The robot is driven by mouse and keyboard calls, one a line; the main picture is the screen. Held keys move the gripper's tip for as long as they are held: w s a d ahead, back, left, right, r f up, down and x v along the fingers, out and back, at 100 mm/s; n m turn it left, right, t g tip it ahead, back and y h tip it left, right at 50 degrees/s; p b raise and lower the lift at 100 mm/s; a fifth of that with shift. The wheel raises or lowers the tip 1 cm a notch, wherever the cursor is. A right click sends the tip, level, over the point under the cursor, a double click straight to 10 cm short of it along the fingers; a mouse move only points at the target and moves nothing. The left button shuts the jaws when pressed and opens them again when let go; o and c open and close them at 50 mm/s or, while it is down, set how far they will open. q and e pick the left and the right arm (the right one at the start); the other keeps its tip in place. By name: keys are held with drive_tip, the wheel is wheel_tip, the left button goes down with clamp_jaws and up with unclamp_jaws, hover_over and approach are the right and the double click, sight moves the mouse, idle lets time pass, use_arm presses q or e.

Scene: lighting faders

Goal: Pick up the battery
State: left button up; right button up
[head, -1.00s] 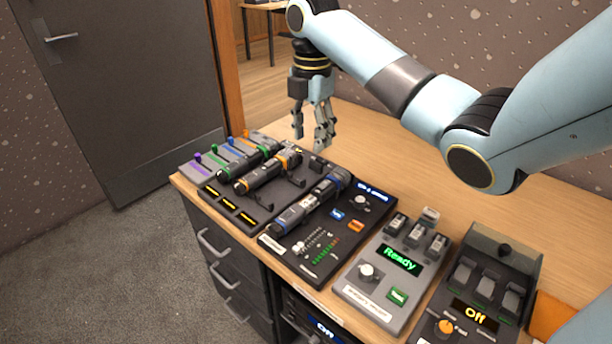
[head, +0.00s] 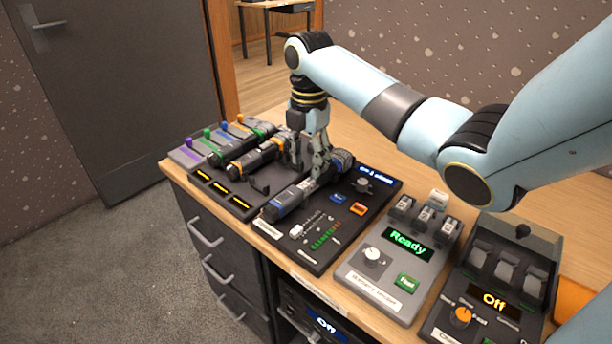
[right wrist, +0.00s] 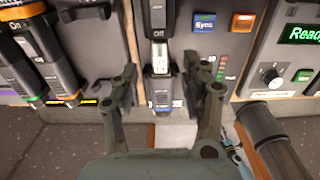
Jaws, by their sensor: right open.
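My right gripper (head: 318,176) points down over the blue-ringed handheld microphone (head: 290,200) on the dark mixer panel. It is open and empty. In the right wrist view its fingers (right wrist: 166,98) stand apart on either side of the microphone's handle (right wrist: 158,15), which carries an "Off" label. A pale, silvery part (right wrist: 160,72) shows in the handle below that label; I cannot tell for sure if it is the battery. Several small grey battery-like blocks (head: 425,214) sit in the grey charger reading "Ready" (head: 380,262). My left gripper is not in view.
Green-ringed (head: 240,145) and orange-ringed (head: 255,157) microphones lie left of the gripper on a dark tray. A device reading "Off" (head: 490,300) stands at the right. The wooden desk (head: 370,150) is clear behind the panels.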

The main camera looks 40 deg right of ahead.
sight(307, 182)
drive_tip(key=f, duration=0.5)
drive_tip(key=shift+a+f, duration=0.1)
drive_tip(key=shift+a, duration=0.1)
clamp_jaws()
